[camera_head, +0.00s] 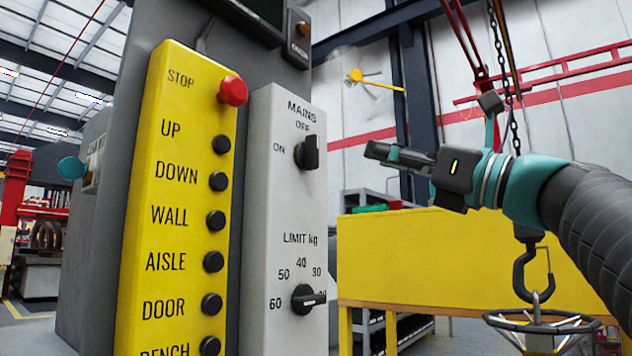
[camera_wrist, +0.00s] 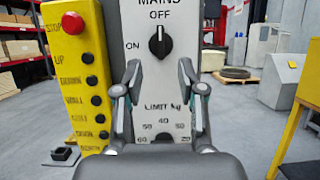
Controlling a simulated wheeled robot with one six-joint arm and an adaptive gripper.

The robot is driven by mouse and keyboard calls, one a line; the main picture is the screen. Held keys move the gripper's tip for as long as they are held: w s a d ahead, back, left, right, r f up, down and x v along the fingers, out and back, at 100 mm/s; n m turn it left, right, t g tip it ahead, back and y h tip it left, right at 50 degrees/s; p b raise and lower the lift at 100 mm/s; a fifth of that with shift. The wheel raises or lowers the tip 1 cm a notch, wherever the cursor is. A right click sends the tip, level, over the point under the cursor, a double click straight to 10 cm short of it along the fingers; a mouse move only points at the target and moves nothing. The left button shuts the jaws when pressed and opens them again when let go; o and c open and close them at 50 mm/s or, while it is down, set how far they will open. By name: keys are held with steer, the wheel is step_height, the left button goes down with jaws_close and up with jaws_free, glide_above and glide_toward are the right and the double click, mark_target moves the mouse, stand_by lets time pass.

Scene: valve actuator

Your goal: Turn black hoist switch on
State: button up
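The black hoist switch (camera_head: 307,152) is the knob under the word MAINS on the upper part of the grey-white panel (camera_head: 262,200). Its grip stands upright, in line with OFF; ON is at its left. It also shows in the wrist view (camera_wrist: 160,42). My gripper (camera_head: 372,150) is to the right of the switch in the head view, apart from it and pointing at the panel. In the wrist view its two fingers (camera_wrist: 160,74) are spread with an empty gap between them, and the switch appears above and between the fingertips.
A yellow button box (camera_head: 185,230) with a red stop button (camera_head: 232,91) stands left of the panel. A black limit knob (camera_head: 307,299) sits below the switch. A hook (camera_head: 532,275) hangs on the right before a yellow bench (camera_head: 445,250). Open space lies between gripper and panel.

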mark_target(317, 140)
steer(key=p+x, duration=0.2)
steer(key=x, duration=1.1)
steer(key=shift+w+a, duration=0.15)
steer(key=shift+a, duration=0.1)
jaws_close()
